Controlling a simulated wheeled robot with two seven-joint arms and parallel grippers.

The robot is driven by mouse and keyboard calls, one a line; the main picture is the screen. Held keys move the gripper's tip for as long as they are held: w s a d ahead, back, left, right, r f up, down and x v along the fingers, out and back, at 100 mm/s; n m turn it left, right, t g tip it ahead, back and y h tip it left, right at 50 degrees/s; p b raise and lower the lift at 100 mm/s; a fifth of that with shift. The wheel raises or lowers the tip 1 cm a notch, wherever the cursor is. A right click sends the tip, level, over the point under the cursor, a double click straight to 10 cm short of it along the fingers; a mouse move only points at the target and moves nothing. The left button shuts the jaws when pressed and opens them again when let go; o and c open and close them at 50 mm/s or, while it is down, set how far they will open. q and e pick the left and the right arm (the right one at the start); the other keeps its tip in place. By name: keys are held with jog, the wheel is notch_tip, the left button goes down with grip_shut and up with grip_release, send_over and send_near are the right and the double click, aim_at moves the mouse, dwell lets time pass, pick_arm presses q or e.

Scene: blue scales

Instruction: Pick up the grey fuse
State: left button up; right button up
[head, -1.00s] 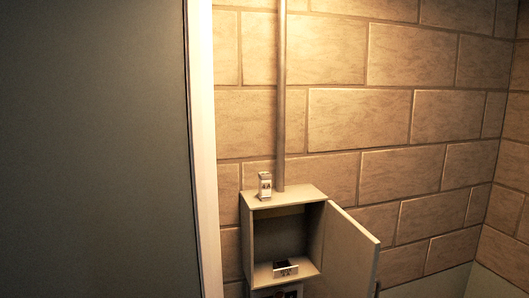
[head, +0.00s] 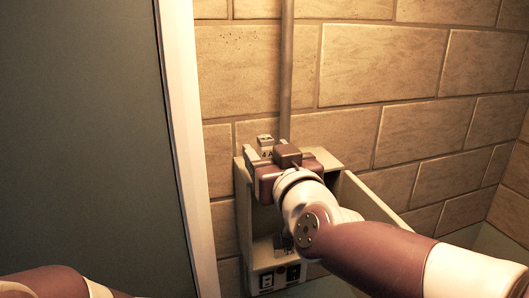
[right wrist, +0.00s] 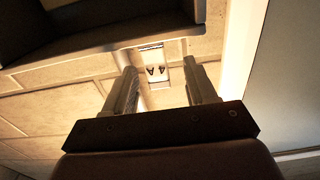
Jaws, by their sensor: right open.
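A small light grey fuse (head: 265,140) with a dark marking stands on top of the wall box (head: 242,205). My right gripper (head: 277,155) is in front of the box's top edge and hides the fuse's lower part. In the right wrist view the fuse (right wrist: 155,68) shows upside down, its "4A" label between the tips of my two open fingers. Whether either finger touches it I cannot tell. A second, darker fuse (head: 283,243) sits low in the box, partly hidden by my right arm. My left gripper is out of view.
The box door (head: 368,203) stands open to the right, behind my right arm. A grey pipe (head: 286,70) rises behind the box along the brick wall (head: 390,65). A white door frame (head: 183,130) stands close on the left. Sockets (head: 278,278) show below the box opening.

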aim_at(268, 147)
jog(key=x, duration=0.1)
jog(key=p+x, duration=0.1)
jog(key=x, duration=0.2)
jog(key=shift+d+r+p, duration=0.15)
jog(key=shift+r+p, duration=0.15)
jog(key=shift+p, duration=0.05)
jog(key=shift+w+f, duration=0.2)
jog(key=shift+w, duration=0.15)
jog(key=shift+s+r, duration=0.1)
grip_shut()
